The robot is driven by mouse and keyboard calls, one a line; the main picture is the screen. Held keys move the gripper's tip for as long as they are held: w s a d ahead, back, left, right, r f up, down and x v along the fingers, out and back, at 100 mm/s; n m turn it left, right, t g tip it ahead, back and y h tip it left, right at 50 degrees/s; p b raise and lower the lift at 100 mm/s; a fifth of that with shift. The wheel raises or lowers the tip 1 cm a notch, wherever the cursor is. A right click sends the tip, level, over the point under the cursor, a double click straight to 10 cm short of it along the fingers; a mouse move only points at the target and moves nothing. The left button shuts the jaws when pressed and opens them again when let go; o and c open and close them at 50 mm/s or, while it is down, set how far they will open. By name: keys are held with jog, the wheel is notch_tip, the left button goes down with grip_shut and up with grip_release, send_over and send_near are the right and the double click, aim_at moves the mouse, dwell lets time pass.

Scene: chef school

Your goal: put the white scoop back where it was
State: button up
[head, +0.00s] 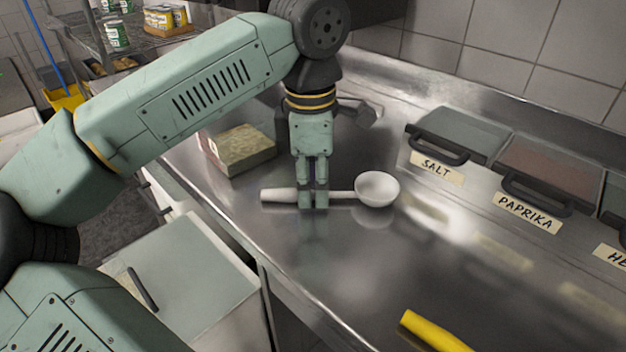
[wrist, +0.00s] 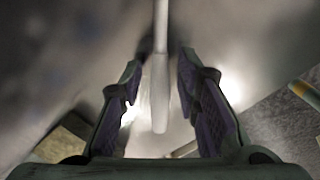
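The white scoop (head: 377,187) is at the metal counter, its round bowl to the right and its handle pointing left. In the head view I cannot tell whether it touches the counter. My gripper (head: 313,200) points down at the middle of the handle, with its fingertips close to the counter. The wrist view shows the scoop's pale handle (wrist: 160,90) running between the two fingers of my gripper (wrist: 160,62). Narrow gaps show on both sides of the handle, so the fingers are open around it. The fingers hide part of the handle in the head view.
A box-shaped block (head: 240,148) stands behind and left of my gripper. Lidded bins labelled SALT (head: 436,167) and PAPRIKA (head: 527,211) line the right side. A yellow object (head: 435,332) lies near the front. The counter between it and the scoop is clear.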

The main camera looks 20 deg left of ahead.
aim_at(312, 192)
jog(key=shift+o, duration=0.7)
notch_tip(312, 192, up, 12)
jog(key=p, duration=0.8)
jog(key=shift+s+r+p, duration=0.15)
jog(key=shift+s+p, duration=0.1)
jog(key=shift+p, duration=0.05)
